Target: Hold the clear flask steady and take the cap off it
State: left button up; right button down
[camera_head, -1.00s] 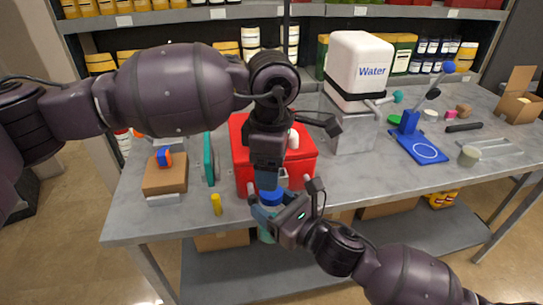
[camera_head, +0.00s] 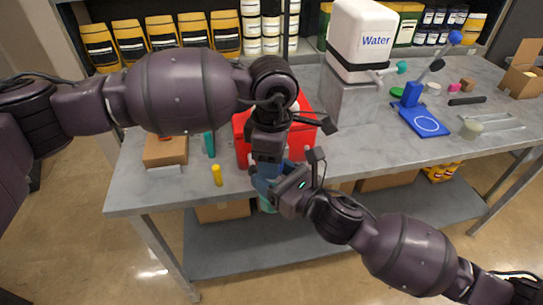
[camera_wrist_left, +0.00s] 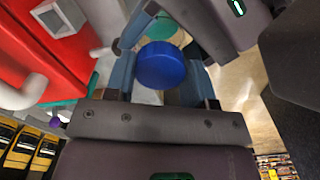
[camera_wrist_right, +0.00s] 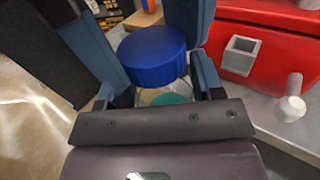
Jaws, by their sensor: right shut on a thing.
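The clear flask (camera_head: 266,204) with a teal content is mostly hidden behind my grippers at the table's front edge. Its round blue cap (camera_wrist_left: 160,66) shows in the left wrist view and also in the right wrist view (camera_wrist_right: 152,57), on top of the flask. My right gripper (camera_head: 280,187) comes from the lower right and is shut on the flask below the cap. My left gripper (camera_head: 264,174) reaches down from above. Its fingers are open on either side of the cap, with a gap visible on at least one side.
A red box (camera_head: 240,137) stands just behind the grippers. A yellow cylinder (camera_head: 217,175) and a brown block (camera_head: 165,150) are on the left. A white water container (camera_head: 362,38) on a grey stand and a blue stand (camera_head: 420,121) are on the right.

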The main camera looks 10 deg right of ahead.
pick_arm(q)
jog(key=c, duration=0.5)
jog(key=shift+n, duration=1.9)
jog(key=shift+r, duration=1.15)
jog(key=shift+r, duration=2)
